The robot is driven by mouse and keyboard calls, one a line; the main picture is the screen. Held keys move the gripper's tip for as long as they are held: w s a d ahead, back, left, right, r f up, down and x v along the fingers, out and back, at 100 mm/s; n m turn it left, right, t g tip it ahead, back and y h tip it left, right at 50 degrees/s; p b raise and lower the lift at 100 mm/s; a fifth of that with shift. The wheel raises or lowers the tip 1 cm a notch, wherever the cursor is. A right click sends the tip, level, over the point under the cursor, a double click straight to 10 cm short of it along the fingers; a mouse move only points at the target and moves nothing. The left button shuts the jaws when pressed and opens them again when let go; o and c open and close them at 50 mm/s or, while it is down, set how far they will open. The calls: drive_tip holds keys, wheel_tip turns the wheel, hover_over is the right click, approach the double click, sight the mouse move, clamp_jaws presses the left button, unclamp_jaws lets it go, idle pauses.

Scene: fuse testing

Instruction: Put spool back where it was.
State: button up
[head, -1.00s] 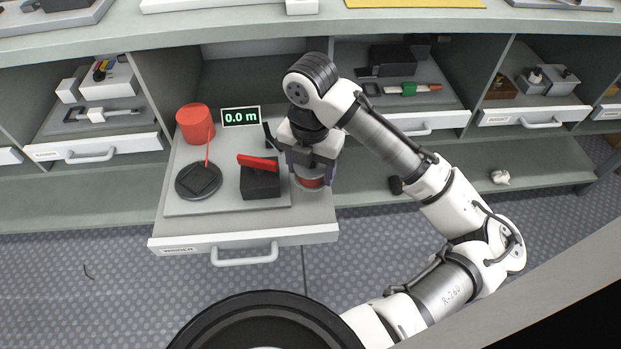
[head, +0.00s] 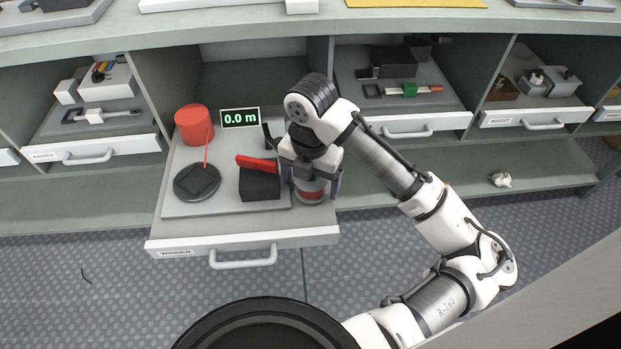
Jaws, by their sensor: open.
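A spool (head: 311,194) with a red band and pale rims stands in the right part of the pulled-out drawer (head: 320,232), to the right of the grey board. My gripper (head: 311,180) is open above and around it, one finger on each side. The gripper hides the spool's top, and I cannot tell whether a finger still touches it.
On the grey board (head: 225,209) are a red cylinder (head: 194,125) with a red strand, a black round plate (head: 197,182), a black block with a red lever (head: 260,182) and a display reading 0.0 m (head: 240,118). Shelf dividers flank the drawer.

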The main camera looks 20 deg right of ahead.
drive_tip(key=shift+r, duration=0.1)
wheel_tip(320, 180, up, 12)
drive_tip(key=p, duration=0.3)
drive_tip(key=shift+r, duration=0.1)
idle(0.3)
